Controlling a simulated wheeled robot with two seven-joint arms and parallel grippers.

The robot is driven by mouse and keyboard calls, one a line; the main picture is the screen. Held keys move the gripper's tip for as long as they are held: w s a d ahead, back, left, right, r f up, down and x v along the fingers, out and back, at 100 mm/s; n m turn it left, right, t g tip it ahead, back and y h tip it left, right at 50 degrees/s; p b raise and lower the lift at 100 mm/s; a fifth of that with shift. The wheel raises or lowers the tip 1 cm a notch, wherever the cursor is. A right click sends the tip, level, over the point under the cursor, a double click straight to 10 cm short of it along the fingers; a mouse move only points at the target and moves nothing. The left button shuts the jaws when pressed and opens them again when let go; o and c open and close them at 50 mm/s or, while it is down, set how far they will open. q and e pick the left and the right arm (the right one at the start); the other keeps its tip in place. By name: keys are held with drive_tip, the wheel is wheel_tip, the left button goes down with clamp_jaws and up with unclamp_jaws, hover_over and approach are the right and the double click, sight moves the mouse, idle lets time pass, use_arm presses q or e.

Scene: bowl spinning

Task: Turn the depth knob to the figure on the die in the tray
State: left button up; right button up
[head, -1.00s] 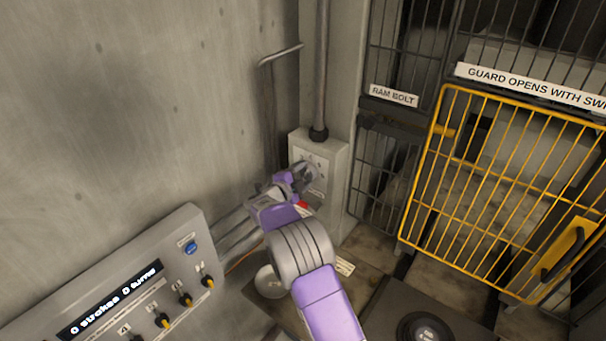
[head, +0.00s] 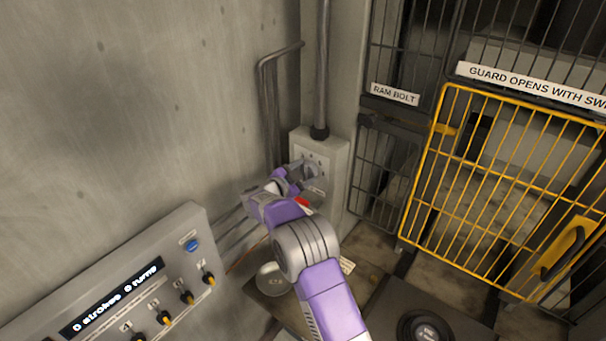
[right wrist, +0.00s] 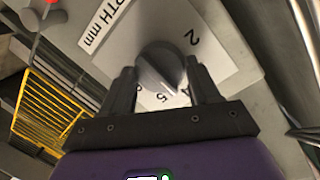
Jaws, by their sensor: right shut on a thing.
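The depth knob (right wrist: 160,66) is a grey round knob on a pale dial plate in the right wrist view. Figures such as 2 and 5 stand around it, and part of a "DEPTH mm" label (right wrist: 102,22) shows beside it. My right gripper (right wrist: 160,78) has a finger on either side of the knob and is shut on it. In the head view my right gripper (head: 300,173) is at the front of the grey wall box (head: 337,160) and covers part of its dial. I cannot make out the die or its tray. My left gripper is out of view.
A control panel (head: 185,222) with a display, a blue button and several yellow-marked knobs stands at the lower left. A yellow mesh guard (head: 505,190) closes the bay at the right. A metal pipe (head: 320,70) runs up from the box. A red part (right wrist: 51,2) shows near the dial.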

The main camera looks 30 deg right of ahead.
idle(0.3)
drive_tip(key=o, duration=1)
drive_tip(key=shift+o, duration=0.2)
drive_tip(key=b+v, duration=0.1)
drive_tip(key=v, duration=0.6)
drive_tip(key=shift+s+a+b, duration=0.15)
drive_tip(key=shift+a+b, duration=0.05)
drive_tip(key=shift+b, duration=0.2)
